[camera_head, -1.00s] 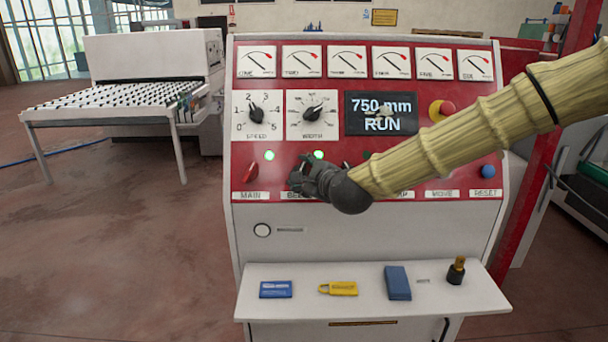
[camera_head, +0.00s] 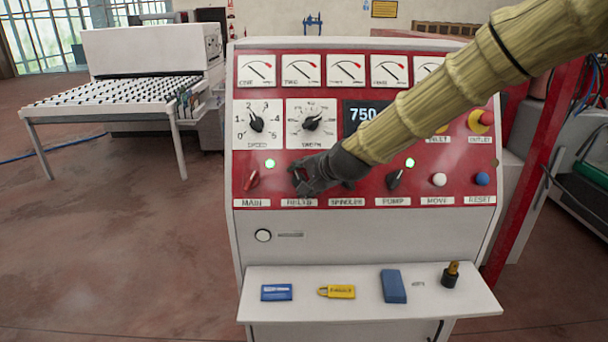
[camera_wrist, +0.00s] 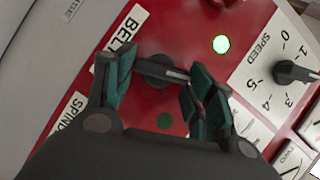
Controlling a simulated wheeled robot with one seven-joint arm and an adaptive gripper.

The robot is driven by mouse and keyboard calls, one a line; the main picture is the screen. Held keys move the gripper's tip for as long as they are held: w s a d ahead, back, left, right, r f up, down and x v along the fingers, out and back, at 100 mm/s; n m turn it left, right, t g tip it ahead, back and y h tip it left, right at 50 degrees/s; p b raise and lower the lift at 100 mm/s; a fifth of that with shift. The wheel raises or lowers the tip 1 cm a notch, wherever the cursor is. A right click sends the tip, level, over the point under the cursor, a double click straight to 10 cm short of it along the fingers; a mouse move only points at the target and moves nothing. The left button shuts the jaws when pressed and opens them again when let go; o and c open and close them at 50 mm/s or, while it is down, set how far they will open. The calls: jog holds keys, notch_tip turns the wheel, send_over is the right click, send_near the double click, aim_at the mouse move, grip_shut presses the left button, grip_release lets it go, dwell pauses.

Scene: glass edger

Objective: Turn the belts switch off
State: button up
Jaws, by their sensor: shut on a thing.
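The belts switch (camera_wrist: 160,70) is a dark rotary knob on the red panel, beside its partly hidden "BELTS" label (camera_wrist: 127,30). In the wrist view its handle lies between the fingers of my gripper (camera_wrist: 160,86), which is shut on it. The handle tilts up-left relative to the panel's lettering. The belts lamp (camera_wrist: 164,121) beside the knob is dark. In the head view my gripper (camera_head: 303,178) covers the knob and this lamp, just above the "BELTS" label (camera_head: 299,202).
The red main switch (camera_head: 251,180) is close left, with its lamp (camera_head: 270,163) lit green. The pump switch (camera_head: 394,180) stands to the right, its lamp also lit. My arm hides part of the display (camera_head: 362,113). A shelf (camera_head: 345,305) with small items projects below.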

jog(key=shift+r+n+g+p, duration=0.1)
jog(key=shift+n+g+p, duration=0.3)
jog(key=shift+n, duration=0.3)
jog(key=shift+h, duration=0.3)
jog(key=o, duration=1)
jog(key=shift+a, duration=0.1)
jog(key=v, duration=1.2)
